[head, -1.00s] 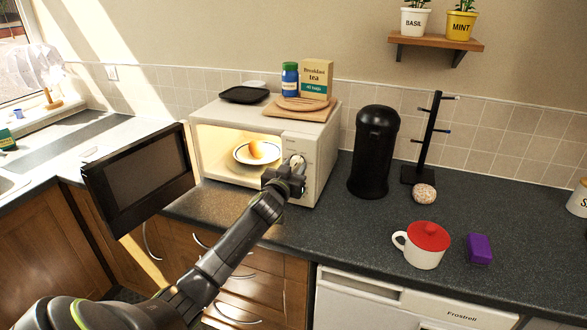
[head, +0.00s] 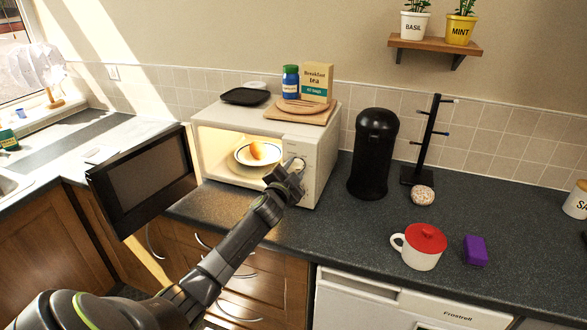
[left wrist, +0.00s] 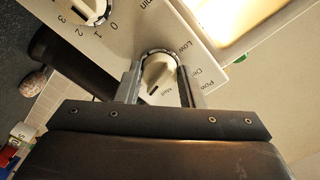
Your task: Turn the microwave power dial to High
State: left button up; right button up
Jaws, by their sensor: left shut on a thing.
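The cream microwave (head: 325,150) stands on the counter with its door (head: 150,180) swung open to the left. In the left wrist view a pale round dial (left wrist: 160,74) sits between the two fingers of my left gripper (head: 297,172), which is shut on it. A dark mark shows on the dial's face. "Low" and partly cut-off words are printed around it; I cannot read the setting surely. A second dial (left wrist: 82,8), numbered 0 to 3, shows at the upper left there. My right gripper is out of view.
A bowl (head: 241,158) with round food (head: 261,151) is inside the lit microwave. A black tray (head: 245,96), blue jar (head: 291,82) and tea box (head: 317,82) stand on top. A black canister (head: 372,155) is to the right. A red-lidded mug (head: 421,257) stands nearer the front.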

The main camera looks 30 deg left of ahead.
pick_arm(q)
jog(key=shift+m+p, duration=0.35)
jog(key=shift+m, duration=0.75)
jog(key=o, duration=1)
jog(key=b+v, duration=0.3)
jog(key=v, duration=1.4)
jog(key=shift+s+d, duration=0.15)
